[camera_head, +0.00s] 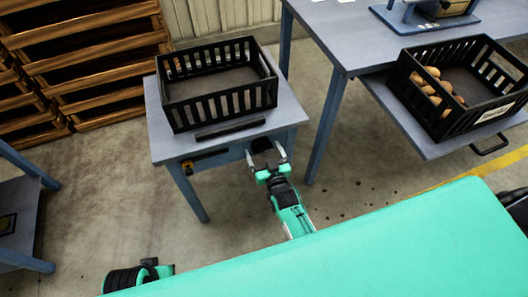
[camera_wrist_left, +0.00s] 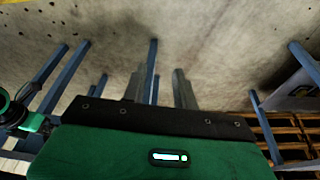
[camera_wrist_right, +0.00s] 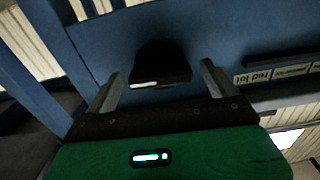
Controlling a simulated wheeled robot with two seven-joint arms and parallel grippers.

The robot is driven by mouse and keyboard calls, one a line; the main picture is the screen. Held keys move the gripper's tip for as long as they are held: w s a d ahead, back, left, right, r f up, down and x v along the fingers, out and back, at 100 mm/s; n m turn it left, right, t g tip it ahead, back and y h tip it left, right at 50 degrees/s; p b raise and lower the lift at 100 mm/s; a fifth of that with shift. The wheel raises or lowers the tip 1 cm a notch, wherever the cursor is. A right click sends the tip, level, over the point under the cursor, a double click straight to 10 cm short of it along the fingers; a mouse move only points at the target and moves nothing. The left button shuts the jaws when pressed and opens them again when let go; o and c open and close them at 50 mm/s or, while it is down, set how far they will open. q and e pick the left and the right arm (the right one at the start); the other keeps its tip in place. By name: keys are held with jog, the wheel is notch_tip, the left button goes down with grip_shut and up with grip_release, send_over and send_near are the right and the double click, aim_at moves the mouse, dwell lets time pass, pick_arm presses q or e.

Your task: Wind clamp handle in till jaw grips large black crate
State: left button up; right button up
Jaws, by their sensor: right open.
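The large black crate (camera_head: 222,104) stands empty on a small blue-grey table. A dark clamp jaw bar (camera_head: 230,128) lies along its front side, seemingly with a narrow gap. My right gripper (camera_head: 268,160) is open at the table's front edge, its fingers on either side of the dark clamp handle (camera_head: 261,145). In the right wrist view the handle (camera_wrist_right: 160,62) sits between the spread fingertips (camera_wrist_right: 160,78); contact cannot be told. My left gripper (camera_wrist_left: 155,80) is open and empty over the floor in the left wrist view; its fingers are hidden in the head view.
A blue table at right has a lower shelf (camera_head: 430,145) holding another black crate (camera_head: 437,121) with potatoes. Wooden crates (camera_head: 90,50) are stacked at the back left.

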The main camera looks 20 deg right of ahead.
jog(key=c, duration=1)
